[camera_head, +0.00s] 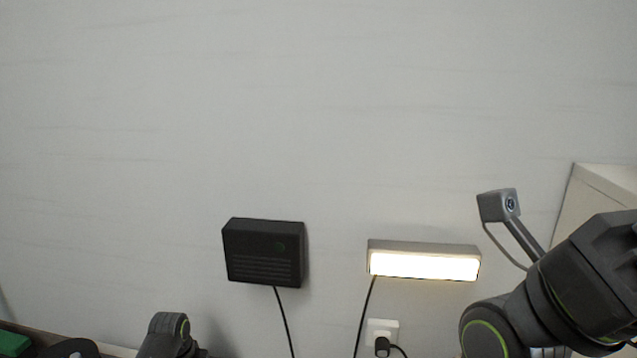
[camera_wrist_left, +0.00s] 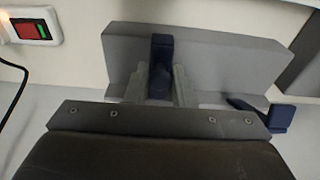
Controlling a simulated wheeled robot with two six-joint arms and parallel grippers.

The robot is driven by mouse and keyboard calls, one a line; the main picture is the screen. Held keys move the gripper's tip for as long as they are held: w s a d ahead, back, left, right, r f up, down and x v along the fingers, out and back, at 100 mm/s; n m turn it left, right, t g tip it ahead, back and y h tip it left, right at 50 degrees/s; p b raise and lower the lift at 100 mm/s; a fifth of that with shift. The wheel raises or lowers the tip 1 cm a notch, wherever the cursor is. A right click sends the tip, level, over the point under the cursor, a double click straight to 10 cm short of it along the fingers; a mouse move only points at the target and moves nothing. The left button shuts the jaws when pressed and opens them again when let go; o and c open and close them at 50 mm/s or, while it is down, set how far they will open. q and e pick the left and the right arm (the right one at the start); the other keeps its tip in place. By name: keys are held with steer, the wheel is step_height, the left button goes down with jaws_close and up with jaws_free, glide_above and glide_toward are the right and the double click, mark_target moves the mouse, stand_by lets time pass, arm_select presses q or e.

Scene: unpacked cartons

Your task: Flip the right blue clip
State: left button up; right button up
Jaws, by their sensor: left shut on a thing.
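In the left wrist view, a dark blue clip (camera_wrist_left: 162,48) stands upright against the front of a grey box-like body (camera_wrist_left: 225,62). My left gripper (camera_wrist_left: 160,82) has its two grey fingers on either side of this clip and is shut on it. A second dark blue clip (camera_wrist_left: 276,117) is at the right end of the grey body, sticking out to the right, apart from my gripper. The lower part of the held clip is partly hidden by the fingers. The head view shows neither clip. My right gripper is not in view.
A red and green rocker switch in a white frame (camera_wrist_left: 30,29) is at the upper left of the wrist view, with a black cable. The head view shows a wall with a black box (camera_head: 264,253), a lit lamp (camera_head: 424,262) and a socket (camera_head: 381,331).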

arm_select(q)
steer(key=shift+w+d+r+p, duration=0.15)
steer(key=shift+w+r+p, duration=0.6)
steer(key=shift+r, duration=0.45)
steer(key=shift+w, duration=0.15)
